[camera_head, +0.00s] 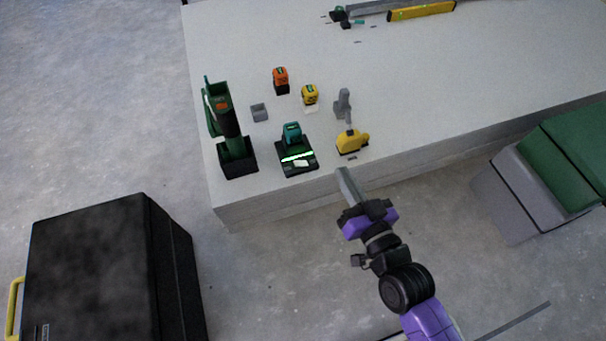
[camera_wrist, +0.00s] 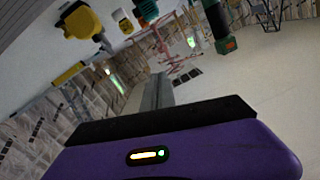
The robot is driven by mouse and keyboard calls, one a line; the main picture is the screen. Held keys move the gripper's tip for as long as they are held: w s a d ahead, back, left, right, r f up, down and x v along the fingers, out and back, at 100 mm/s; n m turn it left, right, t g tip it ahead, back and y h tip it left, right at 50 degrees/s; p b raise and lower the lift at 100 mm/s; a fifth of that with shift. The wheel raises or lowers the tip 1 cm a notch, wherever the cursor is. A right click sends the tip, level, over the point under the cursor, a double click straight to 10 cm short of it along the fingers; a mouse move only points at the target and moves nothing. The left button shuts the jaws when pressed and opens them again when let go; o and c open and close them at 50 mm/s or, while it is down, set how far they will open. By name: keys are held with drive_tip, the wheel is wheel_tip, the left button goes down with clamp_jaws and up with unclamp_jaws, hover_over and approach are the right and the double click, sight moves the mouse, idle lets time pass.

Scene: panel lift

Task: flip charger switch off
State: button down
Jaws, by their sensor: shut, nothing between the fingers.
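The charger (camera_head: 299,160) is a dark green and black box near the front left of the white slab, with a lit green strip and a teal battery (camera_head: 292,132) at its back. Its switch is too small to make out. My gripper (camera_head: 345,178) is shut and empty, in front of the slab's front edge, to the right of the charger and apart from it. In the wrist view the closed fingers (camera_wrist: 157,92) point away over the purple hand. I cannot tell the charger for sure in that view.
A green drill (camera_head: 222,110) stands left of the charger. A yellow tape measure (camera_head: 350,141) sits to its right, near my fingertips. Orange and yellow blocks (camera_head: 281,78) stand behind. A black case (camera_head: 105,270) and green bin (camera_head: 565,155) flank the floor.

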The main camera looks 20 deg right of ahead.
drive_tip(key=w+f+g+b, duration=0.1)
drive_tip(key=w+f, duration=0.2)
drive_tip(key=f, duration=0.2)
drive_tip(key=w+a+f+m+g+b, duration=0.1)
drive_tip(key=w+f, duration=0.2)
drive_tip(key=f, duration=0.3)
drive_tip(key=shift+w+a+f+m+y, duration=0.2)
drive_tip(key=shift+m+y, duration=0.1)
drive_tip(key=shift+y, duration=0.1)
drive_tip(key=b, duration=0.3)
hover_over(301, 163)
drive_tip(key=s+d, duration=0.2)
drive_tip(key=shift+w+a+f, duration=0.1)
drive_tip(key=shift+a+f, duration=0.1)
drive_tip(key=shift+f, duration=0.9)
drive_tip(key=shift+s+a+f+b, duration=0.2)
drive_tip(key=shift+a+f, duration=0.1)
drive_tip(key=shift+f, duration=0.3)
drive_tip(key=shift+s+a+f+b, duration=0.15)
drive_tip(key=shift+a+f, duration=0.1)
drive_tip(key=shift+f, duration=0.3)
drive_tip(key=shift+w+a+f, duration=0.1)
drive_tip(key=shift+a+f, duration=0.25)
drive_tip(key=shift+f, duration=0.2)
